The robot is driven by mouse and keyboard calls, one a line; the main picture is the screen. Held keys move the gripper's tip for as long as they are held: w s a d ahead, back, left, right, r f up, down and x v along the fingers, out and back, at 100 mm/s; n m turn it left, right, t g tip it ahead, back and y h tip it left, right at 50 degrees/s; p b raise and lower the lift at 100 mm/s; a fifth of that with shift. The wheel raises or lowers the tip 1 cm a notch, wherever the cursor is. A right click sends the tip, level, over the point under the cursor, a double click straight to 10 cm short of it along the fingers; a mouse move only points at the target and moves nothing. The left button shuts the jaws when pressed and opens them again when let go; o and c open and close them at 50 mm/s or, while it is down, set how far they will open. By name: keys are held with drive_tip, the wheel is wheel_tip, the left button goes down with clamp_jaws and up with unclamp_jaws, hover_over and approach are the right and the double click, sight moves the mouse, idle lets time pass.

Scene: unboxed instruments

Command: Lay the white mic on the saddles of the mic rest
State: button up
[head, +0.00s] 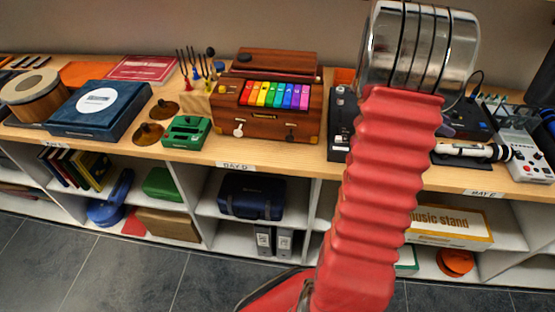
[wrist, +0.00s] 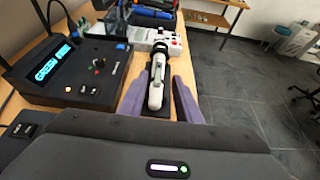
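The white mic (wrist: 156,84) lies lengthwise between my gripper's two purple fingers in the wrist view. My gripper (wrist: 159,88) is open, with a gap on each side of the mic. In the head view my arm hides most of the gripper. A dark piece shows under the mic; I cannot tell whether it is the mic rest or whether saddles hold the mic.
A black device with a lit display (wrist: 54,64) stands left of the fingers. A white device with knobs (head: 526,155) stands beyond the mic's dark end. A rainbow-keyed wooden box (head: 268,122) and a green box (head: 187,132) stand farther left. The shelf's front edge runs close by.

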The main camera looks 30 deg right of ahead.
drive_tip(key=w+a+r+m+t, duration=0.1)
drive_tip(key=w+a, duration=0.1)
drive_tip(key=a, duration=0.2)
drive_tip(key=w+a+r+m+t+y, duration=0.1)
drive_tip(key=w+a, duration=0.1)
drive_tip(key=a, duration=0.3)
drive_tip(key=w+a+r+m+t, duration=0.1)
drive_tip(key=w+a, duration=0.1)
drive_tip(key=a, duration=0.2)
drive_tip(key=shift+w+a+t, duration=0.15)
drive_tip(key=shift+a+t, duration=0.05)
drive_tip(key=shift+t, duration=0.2)
drive_tip(key=w+a+r+m+t+y, duration=0.1)
drive_tip(key=a+m+t+y, duration=0.2)
drive_tip(key=a, duration=1.8)
drive_tip(key=a+r+m+t+y, duration=0.1)
drive_tip(key=a+m+t+y, duration=0.2)
drive_tip(key=a, duration=1.9)
drive_tip(key=t+y, duration=0.3)
drive_tip(key=t, duration=0.1)
drive_tip(key=shift+w+r+m+t, duration=0.25)
drive_tip(key=shift+w+m+t, duration=0.05)
drive_tip(key=shift+w, duration=0.05)
drive_tip(key=shift+d, duration=0.2)
